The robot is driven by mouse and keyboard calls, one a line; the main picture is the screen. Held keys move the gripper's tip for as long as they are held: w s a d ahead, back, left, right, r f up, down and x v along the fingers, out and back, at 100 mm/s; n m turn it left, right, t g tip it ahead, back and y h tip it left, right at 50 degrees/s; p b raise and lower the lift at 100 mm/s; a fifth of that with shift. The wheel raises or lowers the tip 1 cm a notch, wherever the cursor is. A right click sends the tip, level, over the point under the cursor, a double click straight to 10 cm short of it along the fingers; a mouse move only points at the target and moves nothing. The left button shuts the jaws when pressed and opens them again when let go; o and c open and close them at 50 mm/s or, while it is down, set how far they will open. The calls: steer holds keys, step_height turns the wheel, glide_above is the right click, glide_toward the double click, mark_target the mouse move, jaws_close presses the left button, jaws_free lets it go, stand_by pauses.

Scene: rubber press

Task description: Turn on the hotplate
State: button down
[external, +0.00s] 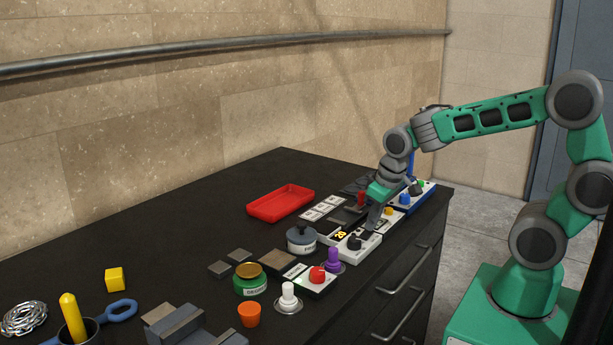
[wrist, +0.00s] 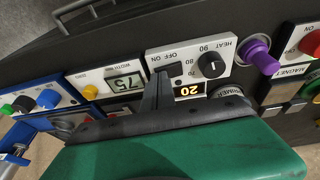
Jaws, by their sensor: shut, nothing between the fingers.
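The hotplate control box (external: 362,250) is a white panel near the front edge of the bench. In the wrist view, the panel (wrist: 195,50) carries a black HEAT knob (wrist: 211,65) marked 70, 80 and 90. An OFF/ON switch (wrist: 166,68) sits beside it, and a lit yellow display (wrist: 186,91) reads 20. My gripper (external: 372,226) is shut and empty, pointing down over the panel. In the wrist view its fingertips (wrist: 160,78) overlap the switch area and partly hide it. I cannot tell whether they touch it.
A white box with a 75 readout (wrist: 124,82) and a blue-edged box with coloured knobs (wrist: 40,100) lie left in the wrist view. A purple knob (external: 333,257), a red button (external: 317,273) and a grey PRIMER pot (external: 301,240) stand close by. A red tray (external: 281,203) lies behind.

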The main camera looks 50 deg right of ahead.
steer(key=shift+d+f+b, duration=0.2)
steer(key=shift+f+b, duration=0.3)
steer(key=shift+b, duration=0.05)
steer(key=shift+r, duration=0.2)
steer(key=shift+a, duration=0.15)
steer(key=shift+a+r+p, duration=0.2)
steer(key=shift+a+p, duration=0.15)
steer(key=shift+a, duration=0.35)
